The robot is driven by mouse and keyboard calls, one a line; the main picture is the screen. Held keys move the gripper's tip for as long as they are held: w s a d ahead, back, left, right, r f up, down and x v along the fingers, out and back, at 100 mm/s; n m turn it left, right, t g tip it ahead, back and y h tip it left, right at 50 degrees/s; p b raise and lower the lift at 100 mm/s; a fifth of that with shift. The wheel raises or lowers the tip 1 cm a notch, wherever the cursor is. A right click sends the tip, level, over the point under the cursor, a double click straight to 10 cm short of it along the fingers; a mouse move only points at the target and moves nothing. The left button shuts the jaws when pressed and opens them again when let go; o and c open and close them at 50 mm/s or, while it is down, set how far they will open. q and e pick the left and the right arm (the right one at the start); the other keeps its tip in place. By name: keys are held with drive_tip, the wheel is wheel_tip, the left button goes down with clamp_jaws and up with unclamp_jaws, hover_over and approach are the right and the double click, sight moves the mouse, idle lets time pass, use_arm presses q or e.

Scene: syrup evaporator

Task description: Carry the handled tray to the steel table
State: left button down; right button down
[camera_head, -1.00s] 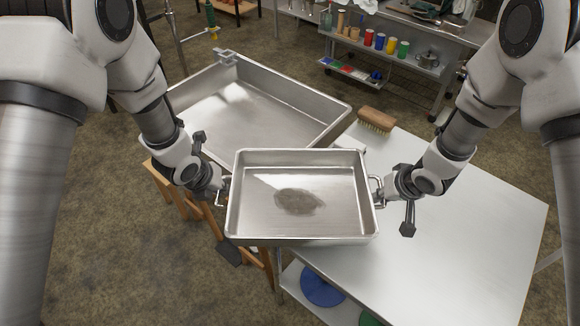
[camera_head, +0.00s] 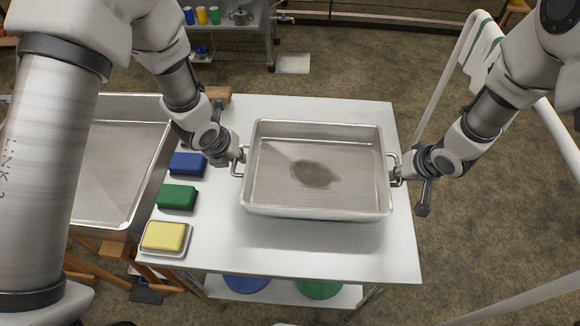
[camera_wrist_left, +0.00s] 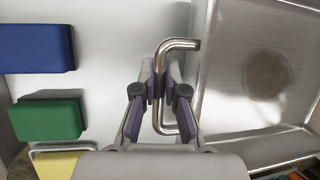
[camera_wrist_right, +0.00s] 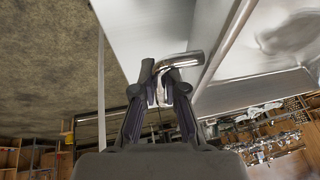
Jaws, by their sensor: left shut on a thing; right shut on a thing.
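The handled tray (camera_head: 270,190) is a shallow rectangular steel pan with a dark brown stain on its floor and a wire handle at each end. It looks level, over the steel table (camera_head: 240,250); I cannot tell whether it touches the top. My left gripper (camera_head: 236,160) is shut on the tray's left handle, which shows between the fingers in the left wrist view (camera_wrist_left: 162,85). My right gripper (camera_head: 398,172) is shut on the right handle, also seen in the right wrist view (camera_wrist_right: 165,85).
Blue (camera_head: 188,164), green (camera_head: 177,197) and yellow (camera_head: 164,237) blocks line the table's left edge, the yellow one in a small dish. A brush (camera_head: 218,94) lies at the back left. A large steel pan (camera_head: 120,165) stands left. A white rail (camera_head: 445,80) with a striped cloth is right.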

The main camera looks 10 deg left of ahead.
use_arm(q)
drive_tip(key=shift+s+r, duration=0.1)
use_arm(e)
drive_tip(key=shift+s+d+r, duration=0.1)
drive_tip(key=shift+s+r, duration=0.05)
use_arm(q)
drive_tip(key=shift+f, duration=0.2)
use_arm(e)
drive_tip(key=shift+f, duration=0.2)
